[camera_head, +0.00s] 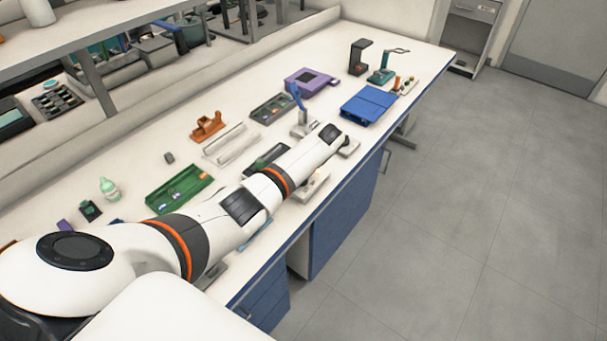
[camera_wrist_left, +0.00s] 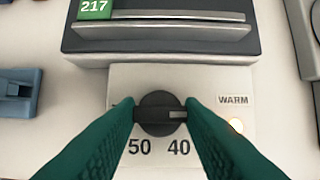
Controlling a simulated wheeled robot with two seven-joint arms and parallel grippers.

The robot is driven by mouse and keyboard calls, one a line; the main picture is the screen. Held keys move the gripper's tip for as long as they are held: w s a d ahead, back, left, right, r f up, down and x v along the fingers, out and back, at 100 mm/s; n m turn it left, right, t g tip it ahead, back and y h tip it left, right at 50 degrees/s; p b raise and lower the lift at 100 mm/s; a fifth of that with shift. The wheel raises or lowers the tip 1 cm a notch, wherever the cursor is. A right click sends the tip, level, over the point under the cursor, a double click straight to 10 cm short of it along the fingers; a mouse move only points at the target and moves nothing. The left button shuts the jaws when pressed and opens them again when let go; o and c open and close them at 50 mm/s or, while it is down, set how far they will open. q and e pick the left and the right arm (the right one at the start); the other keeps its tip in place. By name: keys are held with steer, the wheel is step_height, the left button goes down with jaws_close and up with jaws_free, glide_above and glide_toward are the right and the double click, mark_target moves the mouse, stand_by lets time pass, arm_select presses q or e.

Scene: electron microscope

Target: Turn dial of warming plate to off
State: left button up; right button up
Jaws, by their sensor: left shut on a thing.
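The warming plate's pale front panel (camera_wrist_left: 205,80) fills the middle of the left wrist view. A round black dial (camera_wrist_left: 158,112) sits on it, its light pointer mark facing right. The numbers 50 and 40 show below the dial. A WARM label is at the panel's right, above a lamp glowing orange. My left gripper (camera_wrist_left: 160,114) has its green fingers shut on the dial, one on each side. In the head view my left arm reaches along the bench and hides much of this area; I cannot make out the dial there. My right gripper is not in view.
A dark slotted holder with a green 217 label (camera_wrist_left: 94,8) lies above the panel. A blue-grey block (camera_wrist_left: 18,93) is at the left. On the bench are a green tray (camera_head: 180,190), an orange holder (camera_head: 207,126), a blue box (camera_head: 368,105) and a purple device (camera_head: 311,82).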

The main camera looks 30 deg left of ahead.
arm_select(q)
steer(key=o, duration=1)
steer(key=shift+a, duration=0.1)
steer(key=v, duration=1.2)
steer(key=shift+s+f, duration=0.1)
